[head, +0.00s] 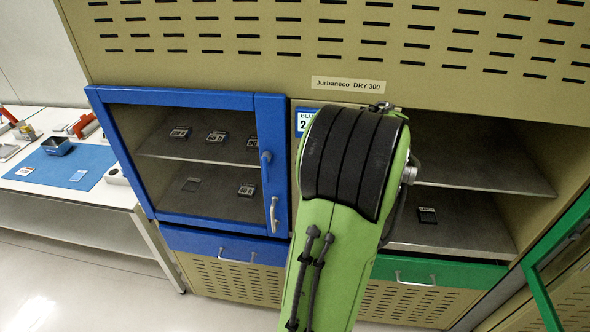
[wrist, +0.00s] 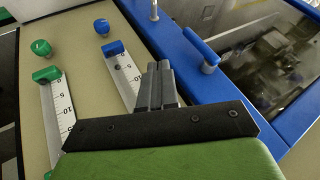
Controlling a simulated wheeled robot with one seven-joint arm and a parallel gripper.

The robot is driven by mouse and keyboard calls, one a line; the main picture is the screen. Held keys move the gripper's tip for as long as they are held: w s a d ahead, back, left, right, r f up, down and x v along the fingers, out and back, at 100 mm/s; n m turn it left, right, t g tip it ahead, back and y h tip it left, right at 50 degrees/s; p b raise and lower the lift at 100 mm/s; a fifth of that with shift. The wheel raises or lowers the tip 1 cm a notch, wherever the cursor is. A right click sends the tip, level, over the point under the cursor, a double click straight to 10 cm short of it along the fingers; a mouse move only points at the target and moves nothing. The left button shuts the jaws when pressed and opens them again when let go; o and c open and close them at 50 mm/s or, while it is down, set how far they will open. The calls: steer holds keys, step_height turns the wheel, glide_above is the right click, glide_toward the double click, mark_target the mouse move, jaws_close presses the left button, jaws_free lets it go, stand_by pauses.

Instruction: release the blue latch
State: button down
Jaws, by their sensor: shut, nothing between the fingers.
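The blue latch (head: 266,158) is on the right frame of the blue cabinet door (head: 198,97), above the steel handle (head: 274,214). The door looks shut. In the wrist view the latch (wrist: 200,46) is a blue lever on a short metal post, standing off the blue frame (wrist: 165,40). My gripper (wrist: 159,72) is shut and empty. Its fingertips are to the left of the latch in the wrist view, apart from it, over the edge between the beige panel and the blue frame. In the head view my green arm hides the gripper.
Beside the door, the beige panel (wrist: 85,75) carries a blue knob (wrist: 101,26), a green knob (wrist: 41,47) and two scaled sliders. To the right is an open compartment with shelves (head: 450,235) and a swung-out green door (head: 550,250). A white table (head: 60,218) stands left.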

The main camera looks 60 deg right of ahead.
steer(key=w+f, duration=0.5)
steer(key=w, duration=0.2)
steer(key=shift+f, duration=0.4)
steer(key=shift+w+a, duration=0.3)
steer(key=shift+w, duration=0.05)
steer(key=shift+d+f, duration=0.1)
steer(key=shift+d, duration=0.1)
